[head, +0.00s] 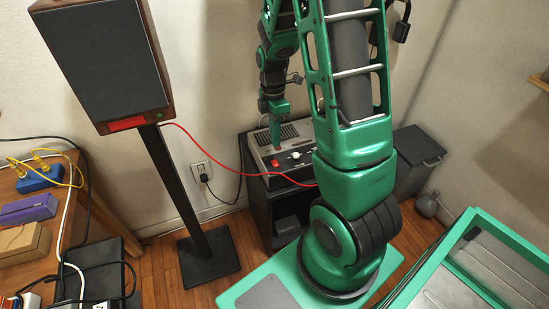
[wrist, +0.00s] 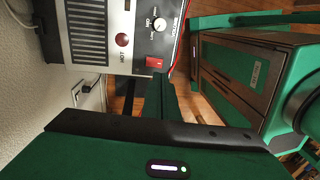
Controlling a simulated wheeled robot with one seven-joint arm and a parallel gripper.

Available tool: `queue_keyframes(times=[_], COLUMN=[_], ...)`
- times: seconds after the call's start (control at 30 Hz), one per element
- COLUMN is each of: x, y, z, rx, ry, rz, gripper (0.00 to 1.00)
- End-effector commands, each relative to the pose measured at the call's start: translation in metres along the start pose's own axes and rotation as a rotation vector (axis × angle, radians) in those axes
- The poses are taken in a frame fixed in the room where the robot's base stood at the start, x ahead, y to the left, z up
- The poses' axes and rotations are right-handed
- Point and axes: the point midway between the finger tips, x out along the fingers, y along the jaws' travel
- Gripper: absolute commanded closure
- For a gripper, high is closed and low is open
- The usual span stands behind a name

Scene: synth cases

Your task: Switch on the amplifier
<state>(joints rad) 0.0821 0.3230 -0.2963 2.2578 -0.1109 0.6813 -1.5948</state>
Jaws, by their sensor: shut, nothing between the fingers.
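The amplifier (head: 262,141) is a grey box with a vented top and a dark front panel, on a black cabinet. It also shows in the wrist view (wrist: 52,75), sideways. A red switch (wrist: 154,62) sits on its dark panel, beside a pale knob marked MID (wrist: 160,22); the switch also shows in the head view (head: 275,163). My gripper (head: 277,146) points down over the panel, shut and empty. In the wrist view its fingertips (wrist: 159,80) are right by the red switch; I cannot tell whether they touch it.
A speaker (head: 100,55) stands on a black post at left, with a red cable (head: 215,157) running to the amplifier. A wall socket (head: 201,172) holds a black plug. A wooden desk (head: 25,190) with small boxes and cables is at far left. A dark box (head: 415,160) stands right of my arm.

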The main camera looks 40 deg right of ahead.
Motion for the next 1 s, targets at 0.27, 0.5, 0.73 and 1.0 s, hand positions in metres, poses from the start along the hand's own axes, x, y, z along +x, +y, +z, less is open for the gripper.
queue_keyframes(times=[0.27,0.5,0.73,1.0], x=[0.052,0.080,0.087,0.087], y=[-0.001,0.000,0.000,0.000], z=[0.000,0.000,0.000,0.000], rx=[0.001,0.001,0.000,0.000], ry=[0.000,0.000,0.001,0.001], rz=[-0.004,-0.002,0.000,0.000], gripper=[1.00,1.00,1.00,1.00])
